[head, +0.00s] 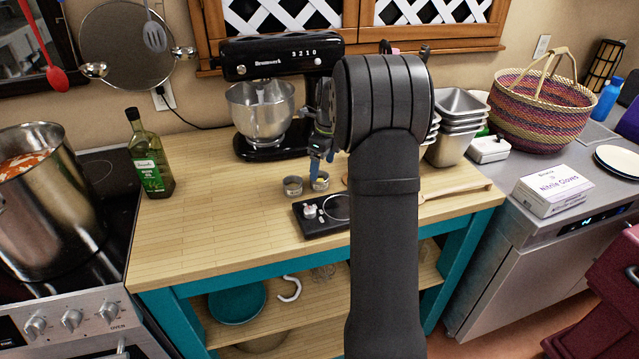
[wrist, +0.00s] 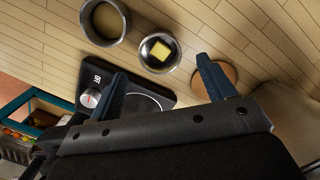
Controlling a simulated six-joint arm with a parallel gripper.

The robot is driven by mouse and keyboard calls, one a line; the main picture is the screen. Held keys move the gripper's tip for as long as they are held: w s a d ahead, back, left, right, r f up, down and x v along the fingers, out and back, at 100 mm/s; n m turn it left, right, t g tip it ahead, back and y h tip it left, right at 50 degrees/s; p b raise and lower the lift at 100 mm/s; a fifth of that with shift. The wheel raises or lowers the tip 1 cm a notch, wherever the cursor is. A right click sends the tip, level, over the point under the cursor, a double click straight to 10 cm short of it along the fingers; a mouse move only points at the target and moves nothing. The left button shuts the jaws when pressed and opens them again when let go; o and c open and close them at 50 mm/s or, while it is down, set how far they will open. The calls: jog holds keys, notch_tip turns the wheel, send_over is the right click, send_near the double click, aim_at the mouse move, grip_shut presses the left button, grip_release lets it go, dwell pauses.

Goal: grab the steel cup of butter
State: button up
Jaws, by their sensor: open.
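Two small steel cups stand side by side on the wooden worktop. The steel cup of butter (head: 319,181) is the right one in the head view; in the wrist view a yellow butter piece (wrist: 161,50) lies inside the steel cup of butter (wrist: 146,60). The other steel cup (head: 292,186) also shows in the wrist view (wrist: 86,38), its inside plain and dull. My gripper (head: 322,152) is just above the cup of butter in the head view. In the wrist view my gripper (wrist: 158,66) is open, its blue fingers apart with the cup beyond and between them, not gripped.
Stacked steel pans (head: 458,115) and a wooden spoon (head: 460,190) are at the right. Worktop left of the cups is clear.

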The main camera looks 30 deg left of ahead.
jog(key=shift+a+f, duration=0.2)
jog(key=shift+f, duration=0.75)
jog(key=shift+a+f, duration=0.15)
jog(key=shift+f, duration=0.8)
jog(key=shift+a+f, duration=0.2)
jog(key=shift+f, duration=0.75)
jog(key=c, duration=1.1)
jog(key=shift+r, duration=0.1)
